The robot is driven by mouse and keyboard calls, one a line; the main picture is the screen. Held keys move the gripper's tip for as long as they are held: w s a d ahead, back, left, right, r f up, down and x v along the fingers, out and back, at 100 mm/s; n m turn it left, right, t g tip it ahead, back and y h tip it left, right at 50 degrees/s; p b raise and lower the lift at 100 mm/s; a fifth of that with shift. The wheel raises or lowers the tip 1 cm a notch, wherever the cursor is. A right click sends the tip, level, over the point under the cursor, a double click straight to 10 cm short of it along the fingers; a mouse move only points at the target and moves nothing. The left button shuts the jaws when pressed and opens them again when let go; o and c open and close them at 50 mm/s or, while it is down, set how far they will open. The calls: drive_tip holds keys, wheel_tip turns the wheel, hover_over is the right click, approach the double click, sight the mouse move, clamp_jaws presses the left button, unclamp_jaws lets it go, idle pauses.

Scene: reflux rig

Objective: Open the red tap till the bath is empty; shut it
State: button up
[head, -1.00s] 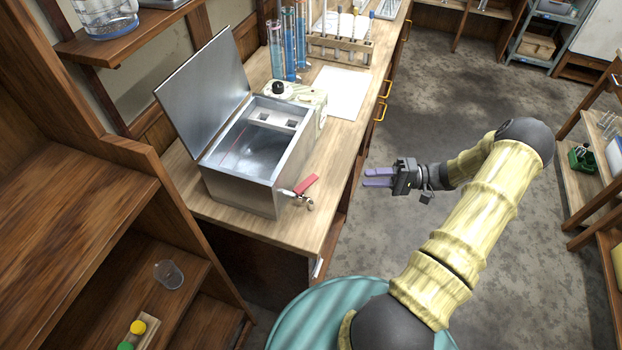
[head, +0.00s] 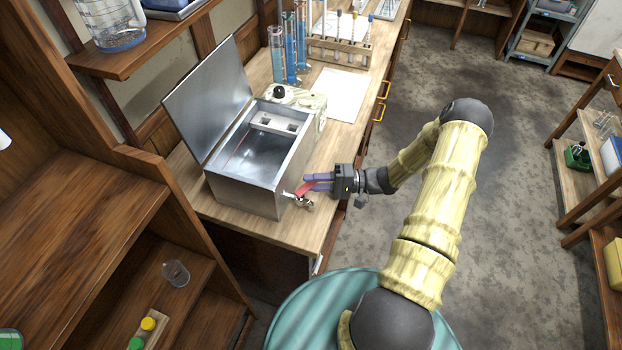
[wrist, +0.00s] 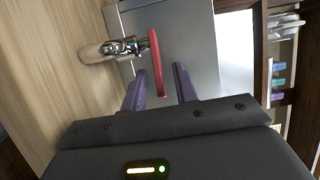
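The metal bath (head: 243,184) stands on the wooden bench with its lid (head: 208,95) raised. Inside it looks shiny, and I cannot tell the water level. The tap (head: 303,201) is low on its front side, with a red lever handle (head: 304,187). In the wrist view the red handle (wrist: 157,62) stands out from the chrome tap body (wrist: 118,48). My gripper (head: 312,181) is at the handle in the head view. In the wrist view its purple fingers (wrist: 160,82) are apart, with the handle's tip near the left finger. Contact cannot be told.
Measuring cylinders with blue liquid (head: 288,48) and a test tube rack (head: 338,50) stand farther back on the bench (head: 335,140). A white sheet (head: 339,94) lies near them. A wooden shelf unit (head: 90,215) is at the left. Open floor lies to the right.

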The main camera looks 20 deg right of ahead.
drive_tip(key=shift+a, duration=0.4)
clamp_jaws()
